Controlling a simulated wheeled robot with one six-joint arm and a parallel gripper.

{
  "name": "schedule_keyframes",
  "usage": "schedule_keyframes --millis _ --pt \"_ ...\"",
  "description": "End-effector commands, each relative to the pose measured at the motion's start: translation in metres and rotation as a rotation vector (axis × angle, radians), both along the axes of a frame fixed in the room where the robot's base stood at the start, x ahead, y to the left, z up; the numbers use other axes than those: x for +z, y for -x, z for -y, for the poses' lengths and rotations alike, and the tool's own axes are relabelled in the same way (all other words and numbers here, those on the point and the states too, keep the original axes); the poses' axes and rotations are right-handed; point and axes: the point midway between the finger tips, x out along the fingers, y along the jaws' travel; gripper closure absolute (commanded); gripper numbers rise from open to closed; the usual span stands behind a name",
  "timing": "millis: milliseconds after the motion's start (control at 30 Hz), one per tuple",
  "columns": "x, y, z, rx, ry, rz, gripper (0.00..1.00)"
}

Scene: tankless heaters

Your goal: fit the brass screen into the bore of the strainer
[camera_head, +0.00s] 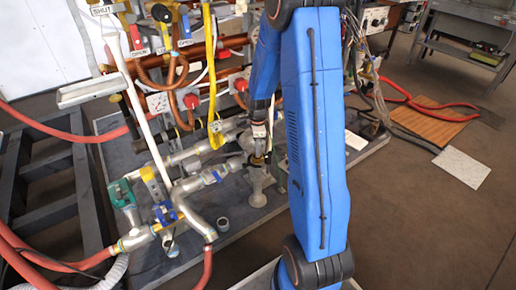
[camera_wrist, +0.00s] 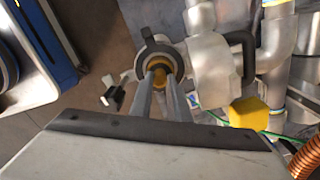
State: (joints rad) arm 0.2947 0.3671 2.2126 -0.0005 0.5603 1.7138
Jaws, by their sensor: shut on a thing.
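The strainer (camera_wrist: 212,62) is a grey body with a round dark-rimmed bore mouth in the wrist view, near the top centre. My gripper (camera_wrist: 160,80) reaches to this mouth with its two long fingers close together. The fingers are shut on the brass screen (camera_wrist: 157,67), a small yellow-brown piece inside the outline of the mouth. The fingers hide part of the screen, and I cannot tell how deep it sits. In the head view my gripper (camera_head: 258,152) points down among the grey pipes, and the screen is barely visible at its tips.
A yellow cap (camera_wrist: 249,114) and grey pipes stand close to the right of the fingers in the wrist view. In the head view, a small grey cup (camera_head: 223,225) stands on the base plate; open floor lies to the right.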

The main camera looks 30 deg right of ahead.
Motion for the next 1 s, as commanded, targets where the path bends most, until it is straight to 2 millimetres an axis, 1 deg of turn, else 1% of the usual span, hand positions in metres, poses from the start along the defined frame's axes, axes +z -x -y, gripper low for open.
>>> schedule_keyframes --millis 300,433,467,500,533,833,933,1000 --pt "-0.008 0.000 0.000 0.000 0.000 -0.001 1.00" --pt "-0.008 0.000 0.000 0.000 0.000 -0.001 1.00" --pt "-0.008 0.000 0.000 0.000 0.000 -0.001 0.77" --pt "-0.008 0.000 0.000 0.000 0.000 -0.001 0.68" --pt "-0.008 0.000 0.000 0.000 0.000 -0.001 0.66" --pt "-0.007 0.000 0.000 0.000 0.000 0.000 0.66" --pt "-0.001 -0.001 0.000 0.000 0.001 0.002 0.66" --pt "0.008 -0.001 0.000 0.000 0.001 0.004 0.66"
